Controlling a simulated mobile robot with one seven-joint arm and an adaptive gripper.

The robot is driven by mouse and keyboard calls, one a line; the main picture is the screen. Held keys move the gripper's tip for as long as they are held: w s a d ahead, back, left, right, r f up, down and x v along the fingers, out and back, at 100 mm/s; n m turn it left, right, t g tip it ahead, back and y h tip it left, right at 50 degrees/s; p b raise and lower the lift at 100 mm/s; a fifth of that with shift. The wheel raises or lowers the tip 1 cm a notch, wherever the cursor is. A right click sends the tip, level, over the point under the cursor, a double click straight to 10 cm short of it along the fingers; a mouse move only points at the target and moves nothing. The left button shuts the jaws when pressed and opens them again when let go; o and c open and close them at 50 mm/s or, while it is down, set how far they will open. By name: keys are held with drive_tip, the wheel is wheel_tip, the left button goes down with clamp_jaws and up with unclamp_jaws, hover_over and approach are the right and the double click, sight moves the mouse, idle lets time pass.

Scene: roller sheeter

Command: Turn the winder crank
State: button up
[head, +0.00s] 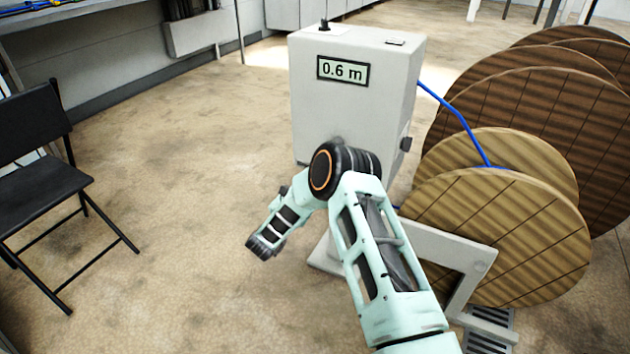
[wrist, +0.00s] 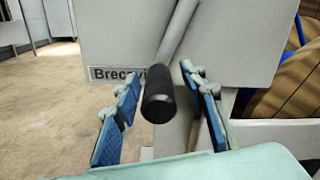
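The winder crank shows in the wrist view as a pale grey arm (wrist: 180,32) with a black cylindrical handle (wrist: 158,100) pointing toward the camera. My gripper (wrist: 160,80) is open, with one blue-padded finger on each side of the handle. Gaps show on both sides, so the fingers do not appear to touch it. The grey machine cabinet (head: 345,105) stands behind, and its label is partly covered by the crank and handle. In the head view my arm hides the crank, and my gripper's fingers cannot be made out. The cabinet's display (head: 342,70) reads 0.6 m.
A wooden reel (head: 500,235) with a blue cable (head: 460,118) stands right of the cabinet, beside a pale metal frame (head: 470,255). Larger brown reels (head: 545,110) lean behind. A black folding chair (head: 40,185) is at the left. Open floor lies between chair and cabinet.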

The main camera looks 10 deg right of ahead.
drive_tip(key=v, duration=1.2)
